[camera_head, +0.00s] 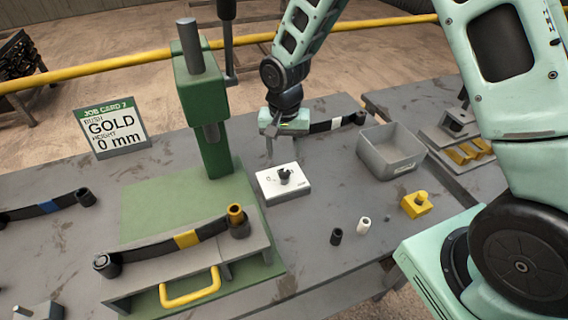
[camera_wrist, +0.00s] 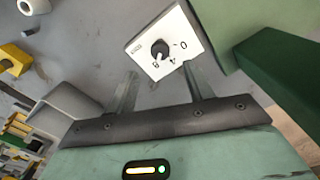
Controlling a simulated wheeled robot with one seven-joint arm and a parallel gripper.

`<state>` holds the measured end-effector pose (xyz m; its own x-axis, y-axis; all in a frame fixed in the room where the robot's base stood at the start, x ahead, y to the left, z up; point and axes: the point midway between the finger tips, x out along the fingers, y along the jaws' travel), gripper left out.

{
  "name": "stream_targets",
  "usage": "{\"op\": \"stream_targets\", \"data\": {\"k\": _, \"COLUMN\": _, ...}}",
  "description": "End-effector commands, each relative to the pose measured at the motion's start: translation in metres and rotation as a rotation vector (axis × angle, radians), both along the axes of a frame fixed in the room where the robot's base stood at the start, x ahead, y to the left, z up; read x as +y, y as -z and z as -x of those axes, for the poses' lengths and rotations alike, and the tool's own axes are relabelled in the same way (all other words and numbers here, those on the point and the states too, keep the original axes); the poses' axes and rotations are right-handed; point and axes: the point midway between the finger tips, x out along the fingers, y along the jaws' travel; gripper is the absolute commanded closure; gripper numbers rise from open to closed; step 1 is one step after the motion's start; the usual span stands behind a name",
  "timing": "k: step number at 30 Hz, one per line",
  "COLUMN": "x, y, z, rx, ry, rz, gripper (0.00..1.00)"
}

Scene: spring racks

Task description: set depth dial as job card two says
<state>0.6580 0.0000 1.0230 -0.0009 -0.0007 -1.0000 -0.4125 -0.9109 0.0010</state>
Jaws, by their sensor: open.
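The depth dial is a black knob (camera_wrist: 160,49) on a white plate (camera_head: 284,184) on the table, marked 0, 4 and 8. In the wrist view its pale pointer mark appears turned toward the 8 side. The job card (camera_head: 113,130) stands at the back left and reads gold bush, height 0 mm; its number looks like 2 but is small. My gripper (camera_wrist: 160,69) is open and empty, behind the dial in the head view. Its two fingers are apart, with the knob framed between and beyond them. I see no contact with the knob.
A green press (camera_head: 202,110) stands left of the dial. In front, a leaf spring with a gold bush (camera_head: 235,213) rests on a fixture with a yellow handle (camera_head: 190,290). A grey bin (camera_head: 390,150), yellow block (camera_head: 416,204) and two small bushes lie to the right.

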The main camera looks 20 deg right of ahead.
Motion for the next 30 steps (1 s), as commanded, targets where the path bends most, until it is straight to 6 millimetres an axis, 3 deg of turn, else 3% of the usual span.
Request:
{"op": "stream_targets", "data": {"k": 6, "x": 0.0, "y": 0.041, "z": 0.001, "rx": 0.004, "ry": -0.001, "rz": 0.0, "gripper": 0.48}}
{"op": "stream_targets", "data": {"k": 12, "x": 0.0, "y": 0.064, "z": 0.0, "rx": 0.002, "ry": -0.001, "rz": -0.001, "gripper": 0.48}}
{"op": "stream_targets", "data": {"k": 25, "x": 0.0, "y": 0.073, "z": 0.0, "rx": -0.001, "ry": -0.001, "rz": 0.0, "gripper": 0.48}}
{"op": "stream_targets", "data": {"k": 30, "x": 0.0, "y": 0.073, "z": 0.0, "rx": -0.001, "ry": -0.001, "rz": 0.0, "gripper": 0.93}}
